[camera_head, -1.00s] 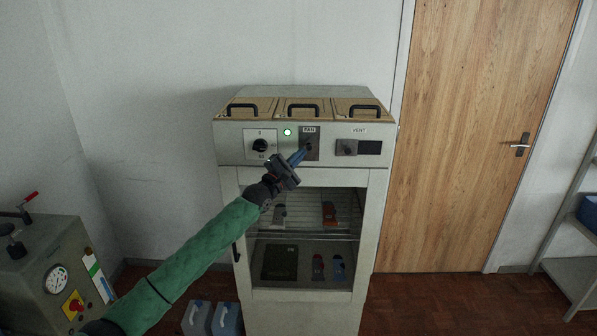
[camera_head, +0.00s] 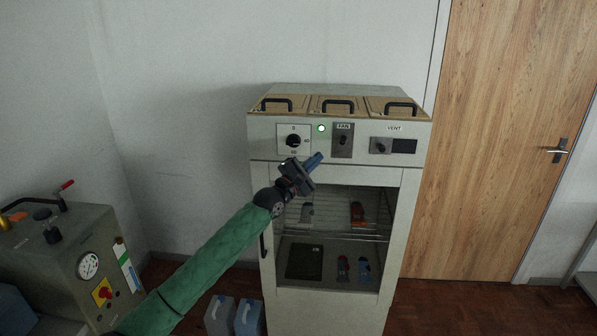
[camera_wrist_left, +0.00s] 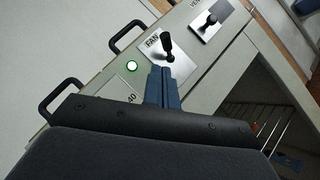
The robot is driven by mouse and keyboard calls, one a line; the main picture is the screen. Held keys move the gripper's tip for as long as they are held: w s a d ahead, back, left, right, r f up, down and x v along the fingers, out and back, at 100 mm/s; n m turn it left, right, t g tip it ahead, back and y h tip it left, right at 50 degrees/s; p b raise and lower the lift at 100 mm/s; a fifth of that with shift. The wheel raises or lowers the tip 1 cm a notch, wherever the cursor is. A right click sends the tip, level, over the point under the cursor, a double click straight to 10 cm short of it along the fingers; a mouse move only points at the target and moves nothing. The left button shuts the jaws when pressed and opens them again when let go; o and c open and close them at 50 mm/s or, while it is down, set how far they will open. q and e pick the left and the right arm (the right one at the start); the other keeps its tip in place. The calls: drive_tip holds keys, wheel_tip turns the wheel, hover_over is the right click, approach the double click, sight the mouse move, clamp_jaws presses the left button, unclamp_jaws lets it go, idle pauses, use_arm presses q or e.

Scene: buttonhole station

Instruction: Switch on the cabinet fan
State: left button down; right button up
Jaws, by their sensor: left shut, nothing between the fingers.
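The cabinet (camera_head: 275,230) stands against the wall, with a control panel along its upper front. The fan switch (camera_head: 343,141) is a small black lever on a grey plate under the FAN label. It also shows in the left wrist view (camera_wrist_left: 168,47), just beyond the fingertips; I cannot tell for sure which way the lever is set. A green lamp (camera_head: 321,128) left of the plate is lit. My left gripper (camera_head: 317,159) is shut and empty, its blue fingertips below and left of the switch and apart from it. My right gripper is not in view.
A dial knob (camera_head: 293,141) lies left of the switch and a VENT knob (camera_head: 381,146) right of it. Black handles (camera_head: 338,104) line the cabinet top. A machine with a gauge (camera_head: 88,266) stands at left, and canisters (camera_head: 219,315) are on the floor.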

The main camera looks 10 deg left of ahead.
use_arm(q)
drive_tip(key=s+a+b, duration=0.1)
drive_tip(key=s+a, duration=0.3)
drive_tip(key=s, duration=0.1)
drive_tip(key=shift+r+b, duration=0.25)
drive_tip(key=shift+b, duration=0.15)
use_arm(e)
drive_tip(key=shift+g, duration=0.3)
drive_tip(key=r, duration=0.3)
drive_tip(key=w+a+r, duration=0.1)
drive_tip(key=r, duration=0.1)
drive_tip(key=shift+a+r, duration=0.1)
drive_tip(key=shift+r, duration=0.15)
use_arm(q)
drive_tip(key=shift+a, duration=0.1)
